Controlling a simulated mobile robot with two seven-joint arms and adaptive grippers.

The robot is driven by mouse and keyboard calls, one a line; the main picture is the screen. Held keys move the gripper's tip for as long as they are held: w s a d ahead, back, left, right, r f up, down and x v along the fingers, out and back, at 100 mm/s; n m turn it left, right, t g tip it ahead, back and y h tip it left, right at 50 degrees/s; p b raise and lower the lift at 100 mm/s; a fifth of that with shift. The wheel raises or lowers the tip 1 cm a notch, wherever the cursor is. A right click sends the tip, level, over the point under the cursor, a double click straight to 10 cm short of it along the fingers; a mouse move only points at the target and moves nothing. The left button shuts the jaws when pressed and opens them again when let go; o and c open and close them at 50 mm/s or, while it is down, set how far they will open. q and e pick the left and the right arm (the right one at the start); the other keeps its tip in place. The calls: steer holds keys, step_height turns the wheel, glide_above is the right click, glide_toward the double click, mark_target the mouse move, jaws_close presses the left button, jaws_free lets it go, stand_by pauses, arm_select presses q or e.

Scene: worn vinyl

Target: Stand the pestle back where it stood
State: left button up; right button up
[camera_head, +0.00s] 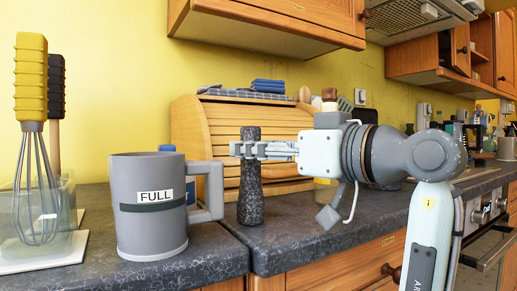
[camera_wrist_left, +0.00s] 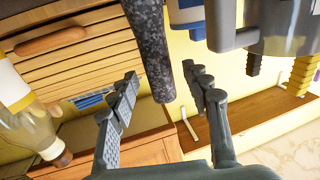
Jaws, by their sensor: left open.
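The pestle (camera_head: 250,198), dark speckled stone, stands upright on the dark counter near its front edge, just right of the grey mug's handle. It also shows in the left wrist view (camera_wrist_left: 152,45), where the picture is upside down and its top end points downward. My left gripper (camera_head: 243,150) reaches in from the right in the head view, level with the pestle's upper part. Its fingers are open, and the pestle shows between the fingertips (camera_wrist_left: 163,78) in the wrist view. I cannot tell whether either finger touches it. My right gripper is in neither view.
A grey mug marked FULL (camera_head: 140,228) stands close left of the pestle. A wooden roll-front box (camera_head: 195,125) stands behind. A clear container (camera_head: 20,215) with a yellow-handled whisk (camera_head: 31,80) is at far left. A wall cabinet (camera_head: 270,22) hangs above.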

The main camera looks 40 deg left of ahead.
arm_select(q)
steer(key=d+b, duration=0.1)
steer(key=d, duration=0.6)
steer(key=shift+s+d, duration=0.2)
steer(key=shift+d, duration=0.05)
stand_by(1.0)
stand_by(0.3)
steer(key=d, duration=0.7)
steer(key=shift+s+d, duration=0.2)
steer(key=shift+d, duration=0.05)
